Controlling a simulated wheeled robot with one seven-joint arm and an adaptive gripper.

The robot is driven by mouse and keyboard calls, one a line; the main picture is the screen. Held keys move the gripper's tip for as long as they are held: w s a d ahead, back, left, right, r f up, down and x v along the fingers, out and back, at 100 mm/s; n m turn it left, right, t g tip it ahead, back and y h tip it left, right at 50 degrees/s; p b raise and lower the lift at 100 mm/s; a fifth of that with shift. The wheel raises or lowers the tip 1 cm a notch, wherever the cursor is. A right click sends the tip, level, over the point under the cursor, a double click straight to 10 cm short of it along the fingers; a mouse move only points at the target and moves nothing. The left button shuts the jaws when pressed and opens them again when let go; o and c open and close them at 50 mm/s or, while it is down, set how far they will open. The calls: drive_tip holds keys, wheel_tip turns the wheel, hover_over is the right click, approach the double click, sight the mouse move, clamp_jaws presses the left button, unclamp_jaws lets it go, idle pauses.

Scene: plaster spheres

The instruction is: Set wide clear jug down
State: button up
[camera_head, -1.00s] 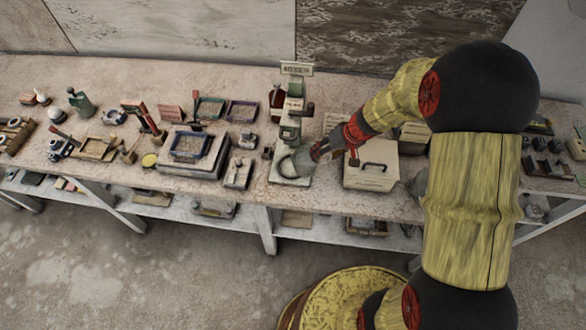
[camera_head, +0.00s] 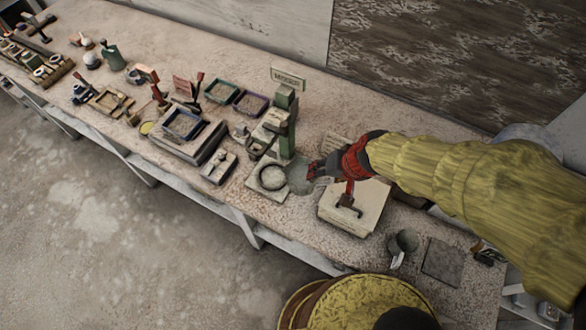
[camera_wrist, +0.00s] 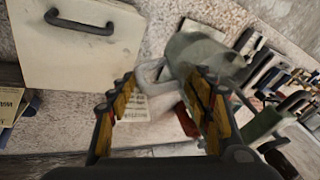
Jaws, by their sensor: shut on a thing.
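The wide clear jug (camera_head: 300,178) is a greenish see-through vessel just right of the mixer's base. In the wrist view, the jug (camera_wrist: 206,52) appears tilted at upper right, with its pale handle (camera_wrist: 150,72) between my fingers. My gripper (camera_head: 316,171) is shut on the jug's handle side; in the wrist view my gripper (camera_wrist: 163,92) has a yellow-padded finger at each side. The exact grip contact is partly hidden. I cannot tell whether the jug's bottom touches the table.
The green mixer (camera_head: 285,120) stands left of the jug, with a round ring (camera_head: 272,177) on its base. A pale box with a dark handle (camera_head: 350,212) is close on the right. A small grey cup (camera_head: 403,242) stands further right. Trays crowd the left.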

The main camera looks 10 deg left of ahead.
sight(304, 164)
drive_tip(key=shift+d+r, duration=0.1)
drive_tip(key=shift+w, duration=0.1)
drive_tip(key=w+a+f, duration=0.1)
drive_tip(key=a, duration=0.1)
drive_tip(key=w+a+f, duration=0.1)
drive_tip(key=a, duration=0.1)
drive_tip(key=w+a+f, duration=0.2)
drive_tip(key=a, duration=0.1)
drive_tip(key=shift+w, duration=0.1)
drive_tip(key=shift+w+a+r+b+x, duration=0.1)
drive_tip(key=shift+a+b+x, duration=0.3)
drive_tip(key=shift+x, duration=1.35)
drive_tip(key=shift+w+a+r+b+x, duration=0.1)
drive_tip(key=shift+b+x, duration=0.6)
drive_tip(key=shift+x, duration=1.05)
drive_tip(key=shift+w+a+r+b+x, duration=0.1)
drive_tip(key=shift+a+b+x, duration=0.3)
drive_tip(key=shift+x, duration=1.3)
drive_tip(key=shift+d+f+b, duration=0.1)
drive_tip(key=shift+d+b, duration=0.05)
drive_tip(key=shift+b, duration=0.15)
drive_tip(key=o, duration=1.8)
drive_tip(key=shift+s, duration=0.1)
